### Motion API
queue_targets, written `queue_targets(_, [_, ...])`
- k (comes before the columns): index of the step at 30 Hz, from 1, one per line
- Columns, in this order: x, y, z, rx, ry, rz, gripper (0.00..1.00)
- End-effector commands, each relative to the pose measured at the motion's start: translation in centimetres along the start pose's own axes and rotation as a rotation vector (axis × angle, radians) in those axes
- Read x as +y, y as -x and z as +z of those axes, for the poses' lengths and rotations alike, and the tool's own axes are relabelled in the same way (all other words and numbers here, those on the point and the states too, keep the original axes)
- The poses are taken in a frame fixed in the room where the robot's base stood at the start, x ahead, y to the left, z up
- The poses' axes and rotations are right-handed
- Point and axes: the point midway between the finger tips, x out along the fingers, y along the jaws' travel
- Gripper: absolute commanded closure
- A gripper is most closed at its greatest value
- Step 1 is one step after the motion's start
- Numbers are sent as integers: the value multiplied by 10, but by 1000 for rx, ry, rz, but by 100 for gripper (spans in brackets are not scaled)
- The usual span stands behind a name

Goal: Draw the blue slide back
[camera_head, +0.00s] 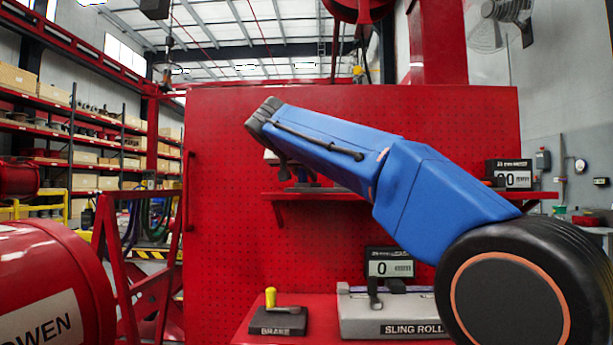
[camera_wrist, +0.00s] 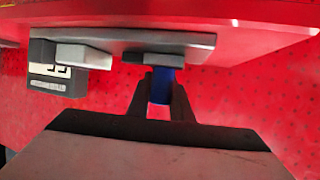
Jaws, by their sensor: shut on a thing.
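The blue slide (camera_wrist: 162,88) shows in the wrist view as a small blue block on the underside, as pictured, of a long grey base (camera_wrist: 110,38). My gripper (camera_wrist: 163,80) has its two dark fingers closed on either side of the blue block. The block's far end meets a dark grey piece on the base.
A red shelf (camera_head: 340,195) crosses the red pegboard (camera_head: 230,220). A display (camera_head: 511,175) stands at its right. Below are a brake lever with a yellow knob (camera_head: 271,298), a sling roll unit (camera_head: 390,318) and another display (camera_head: 389,267). A red drum (camera_head: 50,280) is at left.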

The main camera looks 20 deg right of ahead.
Motion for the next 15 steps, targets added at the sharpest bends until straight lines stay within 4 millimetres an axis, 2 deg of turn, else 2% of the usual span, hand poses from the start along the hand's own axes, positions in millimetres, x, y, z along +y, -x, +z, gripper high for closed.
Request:
queue_targets(5, [-12,3,1,0,0,-2,100])
queue_targets(12, [-12,3,1,0,-1,0,100])
queue_targets(13, [-12,3,1,0,-1,0,76])
queue_targets(15, [-12,3,1,0,-1,0,62])
